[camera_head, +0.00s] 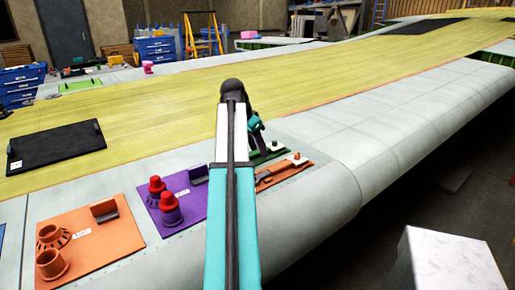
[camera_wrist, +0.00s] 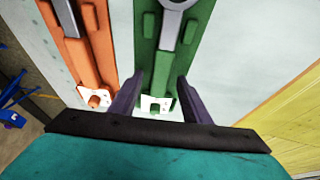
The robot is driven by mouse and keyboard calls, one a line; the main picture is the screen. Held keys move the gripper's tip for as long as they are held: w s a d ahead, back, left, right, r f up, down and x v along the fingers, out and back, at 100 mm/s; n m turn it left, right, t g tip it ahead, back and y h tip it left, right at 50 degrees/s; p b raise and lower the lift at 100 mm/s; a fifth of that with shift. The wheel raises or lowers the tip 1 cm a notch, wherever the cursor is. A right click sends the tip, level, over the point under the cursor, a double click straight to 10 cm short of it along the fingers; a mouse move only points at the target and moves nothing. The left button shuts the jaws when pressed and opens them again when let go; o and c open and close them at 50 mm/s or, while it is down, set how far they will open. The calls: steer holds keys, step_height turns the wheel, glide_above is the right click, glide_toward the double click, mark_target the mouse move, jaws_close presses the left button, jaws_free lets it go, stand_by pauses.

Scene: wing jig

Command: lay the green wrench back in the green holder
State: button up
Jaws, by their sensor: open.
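The green holder (camera_wrist: 202,32) stands upright in the picture in the wrist view, with a white label at its near end. A grey wrench (camera_wrist: 170,32) lies along it, its ring end cut by the top edge; I cannot see its whole length. In the head view the green holder (camera_head: 268,155) is partly hidden behind my arm. Whether the fingers touch the holder cannot be told.
An orange holder (camera_wrist: 102,45) with another grey wrench (camera_wrist: 66,18) lies just left of the green one. On the wing, a purple board (camera_head: 190,190) with red-topped parts and an orange board (camera_head: 90,245) with cups lie to the left. Pale wing skin right of the green holder is clear.

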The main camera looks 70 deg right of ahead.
steer(key=b+v, duration=0.2)
steer(key=v, duration=1.1)
steer(key=shift+a+r, duration=0.2)
steer(key=shift+r, duration=0.05)
steer(key=shift+w, duration=0.1)
stand_by(0.6)
